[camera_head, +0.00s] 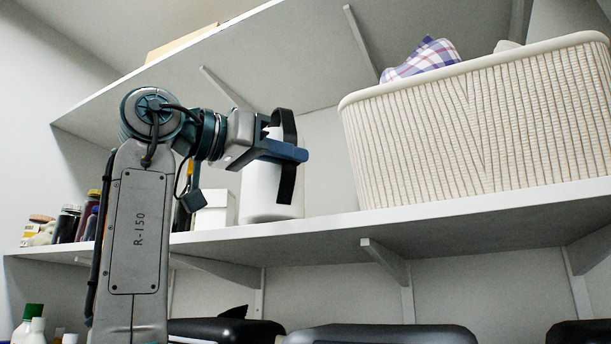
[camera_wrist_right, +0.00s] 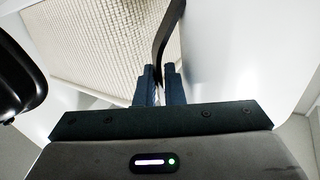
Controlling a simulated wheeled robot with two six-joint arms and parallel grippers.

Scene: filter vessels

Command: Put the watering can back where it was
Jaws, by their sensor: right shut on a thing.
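The watering can (camera_head: 262,190) is a white vessel with a dark curved handle (camera_head: 288,130), on the middle shelf (camera_head: 330,228) left of the basket. My right gripper (camera_head: 301,154) is shut on the handle. In the right wrist view, the fingers (camera_wrist_right: 158,85) close around the dark handle (camera_wrist_right: 167,38), with the can's white body (camera_wrist_right: 245,50) to the right. The can looks upright, its bottom at shelf height; I cannot tell whether it rests on the board. My arm hides part of it. My left gripper is not in view.
A large cream woven basket (camera_head: 480,125) with a checked cloth (camera_head: 422,58) fills the shelf's right. A white box (camera_head: 214,210) stands left of the can, and jars (camera_head: 66,223) stand farther left. An upper shelf (camera_head: 290,60) hangs above. Dark cases (camera_head: 380,334) lie below.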

